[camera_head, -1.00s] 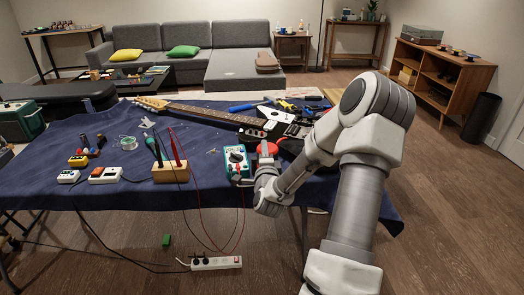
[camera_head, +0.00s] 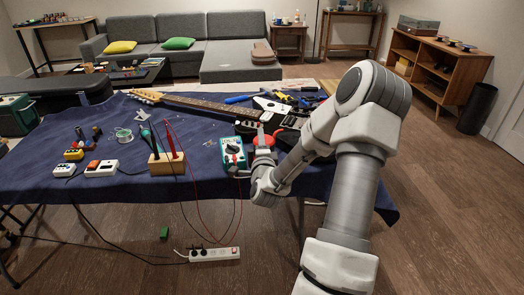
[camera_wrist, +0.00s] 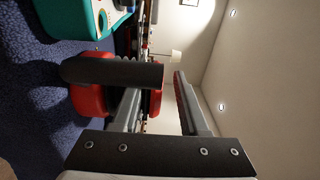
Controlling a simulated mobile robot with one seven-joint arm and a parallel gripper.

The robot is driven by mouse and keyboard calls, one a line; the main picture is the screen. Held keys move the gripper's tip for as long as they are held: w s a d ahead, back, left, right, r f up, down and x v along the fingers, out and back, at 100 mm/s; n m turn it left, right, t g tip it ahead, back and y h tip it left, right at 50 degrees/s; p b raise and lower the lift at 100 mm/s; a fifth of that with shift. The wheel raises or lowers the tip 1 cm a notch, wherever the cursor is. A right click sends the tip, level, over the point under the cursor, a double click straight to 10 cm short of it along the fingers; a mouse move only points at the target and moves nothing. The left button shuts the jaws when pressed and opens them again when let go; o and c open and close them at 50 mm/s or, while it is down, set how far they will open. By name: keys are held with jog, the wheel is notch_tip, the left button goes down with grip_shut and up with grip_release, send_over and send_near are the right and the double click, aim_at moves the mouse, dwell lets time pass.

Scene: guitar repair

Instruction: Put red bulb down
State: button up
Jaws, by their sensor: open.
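The red bulb (camera_head: 270,141) is on the blue-covered table near its front edge, just right of the teal multimeter (camera_head: 234,152). My gripper (camera_head: 262,134) is in front of it, with a pale finger covering part of the red. In the wrist view the red bulb (camera_wrist: 88,100) shows on both sides of my left finger, behind a dark rounded bar. My gripper (camera_wrist: 150,80) is open there, with clear space beside the right finger. Whether the left finger touches the bulb cannot be told.
A guitar (camera_head: 212,108) lies across the table behind. A wooden block (camera_head: 166,162) with red and dark probes stands left of the multimeter, with cables hanging over the front edge. A power strip (camera_head: 214,254) is on the floor.

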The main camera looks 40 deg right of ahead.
jog(key=p+v, duration=0.5)
jog(key=v, duration=0.7)
dwell(0.4)
